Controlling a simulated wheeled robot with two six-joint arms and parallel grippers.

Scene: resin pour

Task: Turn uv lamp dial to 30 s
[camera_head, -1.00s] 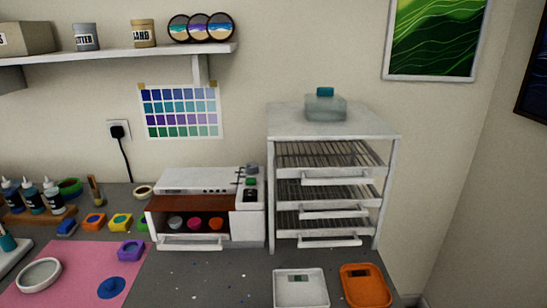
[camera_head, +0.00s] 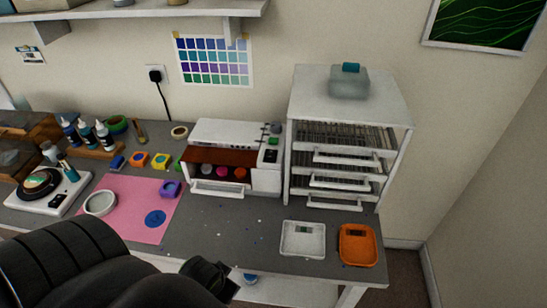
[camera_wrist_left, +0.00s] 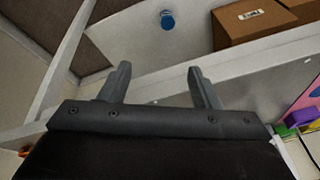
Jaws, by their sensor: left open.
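The UV lamp (camera_head: 238,129) is a white box on the bench in the head view. Its front is open, with several coloured round pieces inside. Its right-hand panel has a green button, a dark panel and a small grey dial (camera_head: 275,128) near the top; the dial's setting is too small to read. My left gripper (camera_head: 226,286) is low in the head view, in front of the bench's front edge and well apart from the lamp. In the left wrist view its two fingers (camera_wrist_left: 159,74) are spread and empty. My right gripper is not in view.
A white drying rack (camera_head: 296,110) stands right of the lamp. A white tray (camera_head: 302,251) and an orange tray (camera_head: 357,260) lie in front of the rack. A pink mat (camera_head: 125,220) lies left. Below the bench, the wrist view shows a cardboard box (camera_wrist_left: 250,30) and a blue round thing (camera_wrist_left: 167,19).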

